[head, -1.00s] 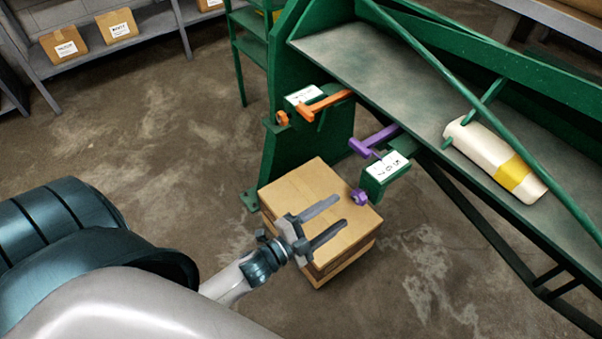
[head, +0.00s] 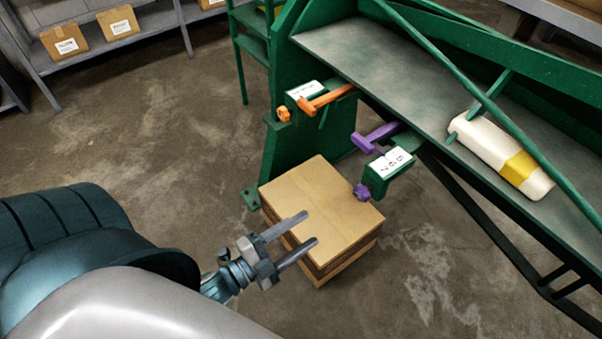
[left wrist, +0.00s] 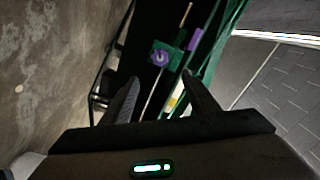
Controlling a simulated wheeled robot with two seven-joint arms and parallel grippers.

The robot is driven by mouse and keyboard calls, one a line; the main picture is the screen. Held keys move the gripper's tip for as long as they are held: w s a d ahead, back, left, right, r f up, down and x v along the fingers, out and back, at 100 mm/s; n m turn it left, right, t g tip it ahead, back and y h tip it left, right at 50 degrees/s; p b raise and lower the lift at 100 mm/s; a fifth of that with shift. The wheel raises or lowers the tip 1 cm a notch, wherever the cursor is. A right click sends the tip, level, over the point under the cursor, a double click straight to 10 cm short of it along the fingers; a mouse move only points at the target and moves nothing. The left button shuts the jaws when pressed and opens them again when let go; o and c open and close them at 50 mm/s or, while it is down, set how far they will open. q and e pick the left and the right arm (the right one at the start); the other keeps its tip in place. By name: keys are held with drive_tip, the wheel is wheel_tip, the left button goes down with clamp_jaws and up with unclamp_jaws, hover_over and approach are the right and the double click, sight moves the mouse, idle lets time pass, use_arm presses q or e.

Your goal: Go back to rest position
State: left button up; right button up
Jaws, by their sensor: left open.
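My left gripper (head: 306,229) is open and empty, its two fingers apart in front of the cardboard box (head: 322,208) in the head view. In the left wrist view its open fingers (left wrist: 160,98) point toward the green machine, with nothing between them. A purple handle (head: 375,138) and purple knob (head: 361,192) sit on a labelled green bracket (head: 390,170); the purple knob also shows in the left wrist view (left wrist: 160,57). An orange handle (head: 327,98) sits on another labelled bracket. My right gripper is not in view.
The green machine frame (head: 300,160) with a grey bed (head: 370,55) fills the right side. A white bottle with a yellow band (head: 490,145) lies on the bed. A shelf (head: 150,22) with small boxes stands at the back left. Concrete floor (head: 150,120) is open at left.

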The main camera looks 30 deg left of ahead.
use_arm(q)
drive_tip(key=shift+f, duration=0.1)
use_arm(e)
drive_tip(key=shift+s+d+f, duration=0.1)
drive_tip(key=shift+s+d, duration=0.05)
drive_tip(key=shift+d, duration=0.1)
use_arm(q)
wheel_tip(320, 180, down, 22)
drive_tip(key=s+n+g+y, duration=0.1)
drive_tip(key=n+g+y, duration=0.25)
drive_tip(key=n, duration=0.35)
drive_tip(key=s+d+f+n+g, duration=0.3)
drive_tip(key=s+f, duration=0.1)
drive_tip(key=f, duration=0.5)
drive_tip(key=s+d+f+n+g, duration=0.3)
drive_tip(key=s+f, duration=0.2)
drive_tip(key=f, duration=0.5)
drive_tip(key=shift+s+d+f+y, duration=0.25)
drive_tip(key=shift+s+f+y, duration=0.05)
drive_tip(key=shift+y, duration=0.05)
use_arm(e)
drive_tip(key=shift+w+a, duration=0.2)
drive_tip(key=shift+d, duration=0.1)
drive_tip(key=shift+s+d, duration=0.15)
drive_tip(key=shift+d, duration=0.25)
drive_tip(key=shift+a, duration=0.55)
